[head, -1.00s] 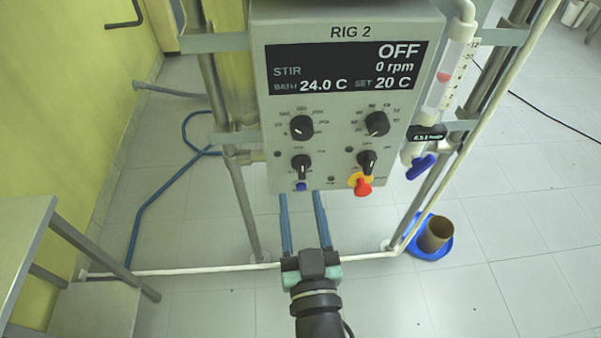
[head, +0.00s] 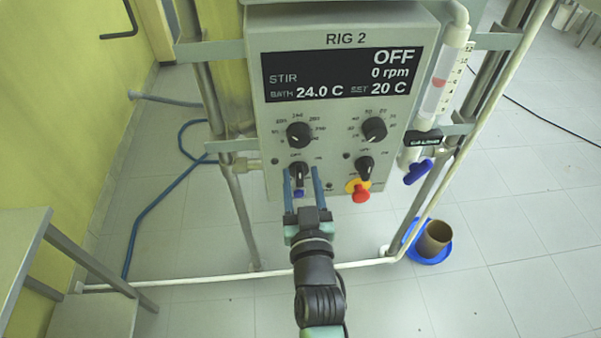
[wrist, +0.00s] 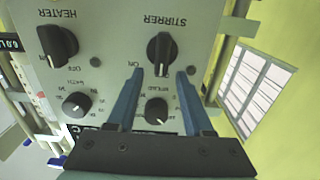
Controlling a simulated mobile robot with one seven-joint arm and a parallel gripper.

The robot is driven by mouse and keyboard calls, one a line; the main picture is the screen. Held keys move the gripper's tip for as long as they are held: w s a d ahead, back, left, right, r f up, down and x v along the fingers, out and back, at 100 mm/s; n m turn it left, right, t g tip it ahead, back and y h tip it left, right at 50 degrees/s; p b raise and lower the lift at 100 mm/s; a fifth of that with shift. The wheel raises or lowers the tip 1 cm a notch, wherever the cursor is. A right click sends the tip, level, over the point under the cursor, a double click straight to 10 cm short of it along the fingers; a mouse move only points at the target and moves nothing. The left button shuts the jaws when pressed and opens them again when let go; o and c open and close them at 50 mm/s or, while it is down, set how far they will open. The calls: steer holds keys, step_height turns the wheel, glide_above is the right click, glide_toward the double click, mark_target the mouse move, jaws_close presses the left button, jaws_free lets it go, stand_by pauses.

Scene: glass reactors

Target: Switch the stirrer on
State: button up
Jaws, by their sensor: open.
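The RIG 2 control box (head: 340,115) carries a display (head: 340,78) reading STIR OFF, 0 rpm. The black stirrer switch knob (head: 298,172) is at the lower left of the panel. The wrist view shows it upside down, beside the label STIRRER (wrist: 160,52); its grip bar looks nearly vertical, with ON to its left. My gripper (head: 301,171) is open, its two blue fingers pointing at the knob. In the wrist view the fingertips (wrist: 160,71) lie one to each side of the knob's near end; whether they reach its depth is unclear. They appear not to touch it.
The heater switch (head: 364,168) is right of the stirrer switch, above a red-and-yellow emergency button (head: 360,191). Two dials sit above, including the stirrer-side speed dial (head: 299,135). Metal posts flank the box. A blue-handled valve (head: 419,172) is at right.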

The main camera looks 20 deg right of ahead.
steer(key=shift+w+d, duration=0.15)
steer(key=shift+w, duration=0.55)
steer(key=shift+c, duration=0.3)
jaws_close()
steer(key=shift+f, duration=0.1)
